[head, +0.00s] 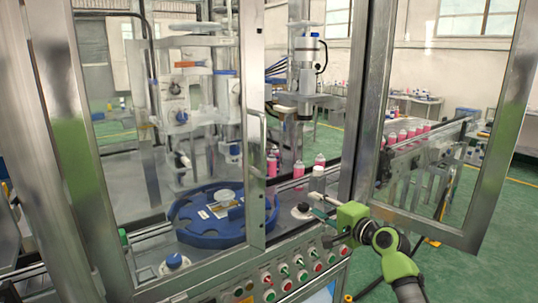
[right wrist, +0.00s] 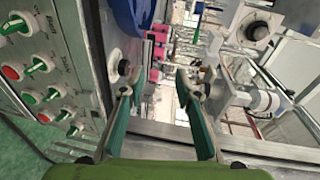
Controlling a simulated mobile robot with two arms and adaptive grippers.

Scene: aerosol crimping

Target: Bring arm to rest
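My right gripper (head: 318,200) reaches in from the right, through the open front of the crimping machine (head: 255,120). In the right wrist view the gripper (right wrist: 160,84) has its two green fingers spread apart, with nothing held between the fingertips. Several pink aerosol cans (head: 298,170) stand on the machine's conveyor, just beyond the gripper in the head view. Pink cans (right wrist: 154,75) also show past the fingertips in the right wrist view. My left gripper is not in view.
A blue round indexing table (head: 212,218) lies left of the gripper. A black knob (head: 301,210) is close to the fingers. A control panel (head: 290,280) runs along the front. An open door frame (head: 440,235) stands right of my arm. Green floor is free further right.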

